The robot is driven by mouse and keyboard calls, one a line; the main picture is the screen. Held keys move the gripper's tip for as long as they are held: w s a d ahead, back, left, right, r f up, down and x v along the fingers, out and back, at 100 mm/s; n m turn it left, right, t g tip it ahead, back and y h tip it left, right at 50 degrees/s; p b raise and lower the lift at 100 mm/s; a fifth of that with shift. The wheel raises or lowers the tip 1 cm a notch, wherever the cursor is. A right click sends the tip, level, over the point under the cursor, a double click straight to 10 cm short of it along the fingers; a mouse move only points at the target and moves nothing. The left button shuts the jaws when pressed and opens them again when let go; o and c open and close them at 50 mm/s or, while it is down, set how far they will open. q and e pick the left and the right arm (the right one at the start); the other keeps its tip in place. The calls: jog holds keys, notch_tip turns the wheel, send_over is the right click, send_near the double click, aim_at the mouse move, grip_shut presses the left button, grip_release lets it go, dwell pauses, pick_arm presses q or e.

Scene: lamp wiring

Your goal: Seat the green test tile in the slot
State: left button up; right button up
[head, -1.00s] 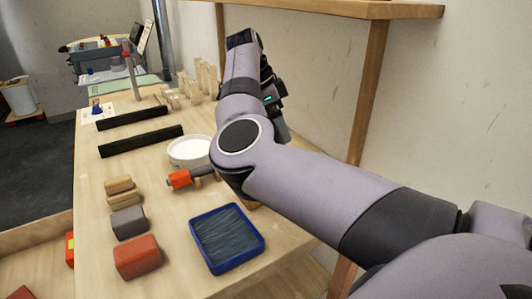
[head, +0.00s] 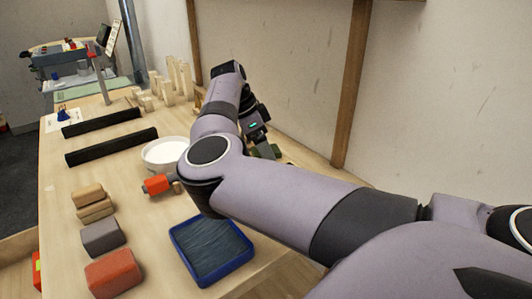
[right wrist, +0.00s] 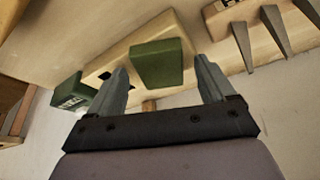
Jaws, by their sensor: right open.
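My right gripper (right wrist: 160,66) is open in the right wrist view, with a grey finger on each side. A green block (right wrist: 157,62) shows between and just beyond the fingertips, against a pale wooden piece (right wrist: 120,58); contact with the fingers cannot be told. A second, darker green piece (right wrist: 72,96) with a pale marking lies to the left. My left gripper is out of view.
On the wooden bench (head: 145,225) are a blue tray (head: 211,252), a white round dish (head: 164,153), a red-ended tool (head: 157,185), several blocks (head: 102,238) and two black bars (head: 110,146). Grey prongs (right wrist: 262,42) stand right of the gripper. A wooden post (head: 352,80) rises behind.

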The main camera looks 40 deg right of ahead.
jog(key=c, duration=1.2)
jog(key=shift+r, duration=0.1)
